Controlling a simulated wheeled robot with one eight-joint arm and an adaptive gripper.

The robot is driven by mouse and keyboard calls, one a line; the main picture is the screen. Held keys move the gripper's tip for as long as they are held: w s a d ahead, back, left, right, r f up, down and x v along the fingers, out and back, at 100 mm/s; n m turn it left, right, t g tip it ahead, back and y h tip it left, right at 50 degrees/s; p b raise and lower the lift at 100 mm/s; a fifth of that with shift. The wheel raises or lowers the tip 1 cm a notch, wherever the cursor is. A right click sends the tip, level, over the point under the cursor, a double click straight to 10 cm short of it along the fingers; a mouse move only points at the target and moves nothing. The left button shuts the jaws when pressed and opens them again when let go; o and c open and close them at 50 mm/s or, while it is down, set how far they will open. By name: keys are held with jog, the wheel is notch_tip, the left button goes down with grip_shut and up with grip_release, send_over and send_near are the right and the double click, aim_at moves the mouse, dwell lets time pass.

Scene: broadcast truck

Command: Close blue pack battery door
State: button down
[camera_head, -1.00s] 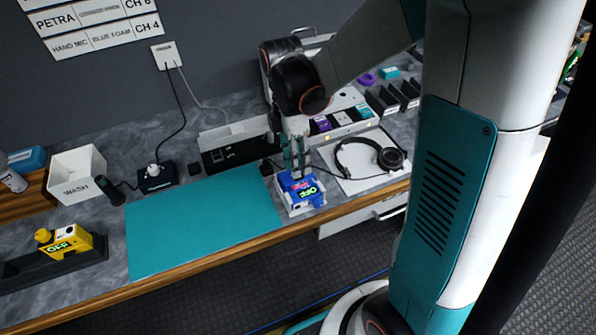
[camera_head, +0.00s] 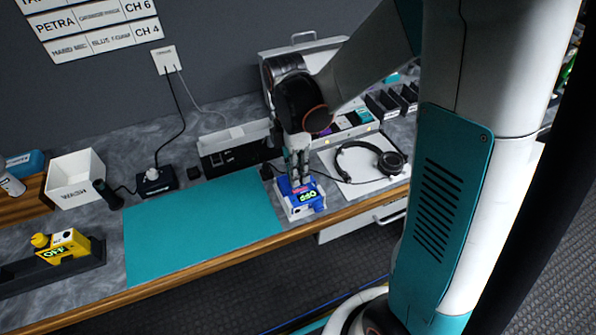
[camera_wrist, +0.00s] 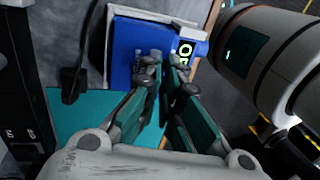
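The blue pack (camera_head: 302,198) sits in a white holder at the right edge of the teal mat, with a lit "OFF" label on its front. In the wrist view the blue pack (camera_wrist: 125,45) fills the top middle, with part of its lit label at its right. My gripper (camera_head: 299,174) points down at the top of the pack. In the wrist view my gripper (camera_wrist: 163,62) has its two fingertips close together with a narrow gap between them, over the blue face. Nothing is seen between them. The battery door cannot be made out; the fingers cover part of the pack.
The teal mat (camera_head: 200,225) is clear to the left. Headphones (camera_head: 368,160) lie on a white sheet to the right. A yellow pack (camera_head: 62,245) sits in a dark holder far left.

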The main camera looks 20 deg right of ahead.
aim_at(301, 186)
jog(key=shift+s+f+t, duration=0.3)
jog(key=shift+s+t, duration=0.15)
jog(key=shift+t, duration=0.25)
jog(key=shift+s+f+t, duration=0.2)
jog(key=shift+f+t, duration=0.15)
jog(key=shift+t, duration=0.55)
jog(key=c, duration=1.8)
grip_release()
notch_tip(301, 186, up, 12)
jog(key=shift+s, duration=0.15)
